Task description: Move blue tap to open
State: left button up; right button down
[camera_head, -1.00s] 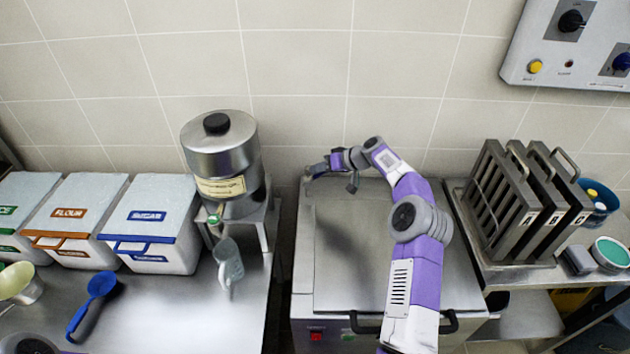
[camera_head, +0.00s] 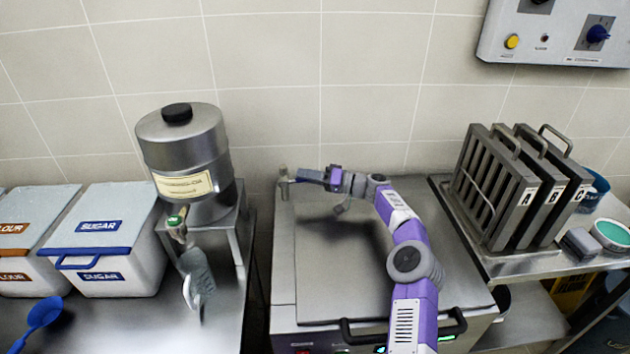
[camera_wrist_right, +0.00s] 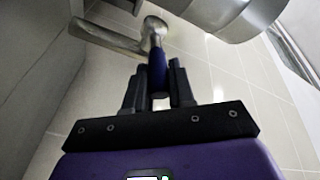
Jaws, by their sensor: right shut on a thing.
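The tap (camera_head: 284,182) is a small metal post at the back left corner of the steel cooker, near the tiled wall. Its blue handle (camera_head: 309,174) points to the right, towards my gripper. My right gripper (camera_head: 318,178) is shut on this handle. In the right wrist view the blue handle (camera_wrist_right: 157,70) stands between the two dark fingers, and the tap's metal head and pipe (camera_wrist_right: 110,38) show beyond. The gripper partly hides the handle in the head view. My left gripper is not in view.
The cooker's flat lid (camera_head: 340,260) lies under my right arm. A steel dispenser (camera_head: 180,140) with a green-topped tap stands left, with a grey jug (camera_head: 197,280) below it. Slotted metal racks (camera_head: 495,190) stand right. A control panel (camera_head: 555,30) hangs on the wall.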

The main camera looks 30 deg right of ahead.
jog(key=shift+f, duration=0.15)
dwell(0.4)
jog(key=c, duration=1)
grip_release()
jog(key=shift+c, duration=0.2)
jog(key=v, duration=0.7)
jog(key=shift+s+d+f+p, duration=0.15)
jog(key=shift+s+p, duration=0.1)
jog(key=shift+p, duration=0.15)
